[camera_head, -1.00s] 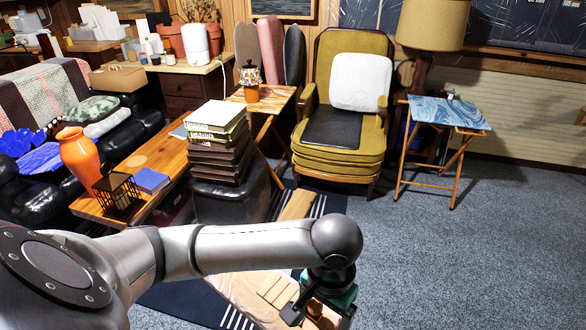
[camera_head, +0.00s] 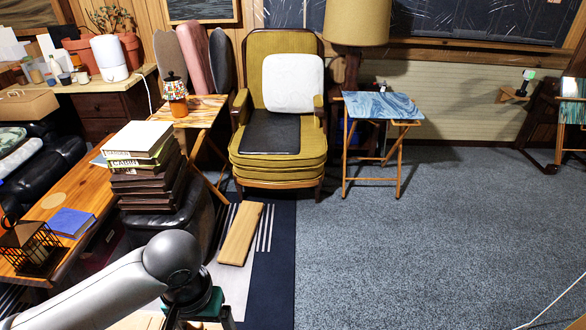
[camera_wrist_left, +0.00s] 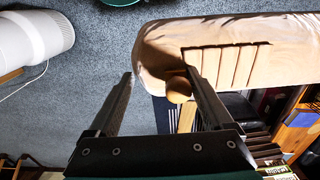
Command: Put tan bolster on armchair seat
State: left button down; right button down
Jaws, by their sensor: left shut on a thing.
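My left gripper (camera_head: 198,316) is at the bottom of the head view, partly cut off by the frame. In the left wrist view its two fingers (camera_wrist_left: 158,76) stand apart around the end of a large tan piece with a rounded end and ribs, which I take as the tan bolster (camera_wrist_left: 160,48). The exact contact is hard to see. A little tan shows beside the gripper in the head view (camera_head: 142,321). The mustard armchair (camera_head: 245,105) stands beyond. A dark pad (camera_head: 270,133) lies on its seat; a white cushion (camera_head: 293,82) leans on its back. My right gripper is not seen.
A wooden board (camera_head: 240,235) lies on the striped rug before the armchair. A book stack (camera_head: 148,170) stands left, a small lamp table (camera_head: 192,108) beside the armchair. A folding table (camera_head: 382,106) stands right. The carpet (camera_head: 430,230) is clear at centre right.

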aim_at(277, 140)
jog(key=i, duration=3.8)
jog(key=i+z, duration=0.2)
jog(key=z, duration=0.25)
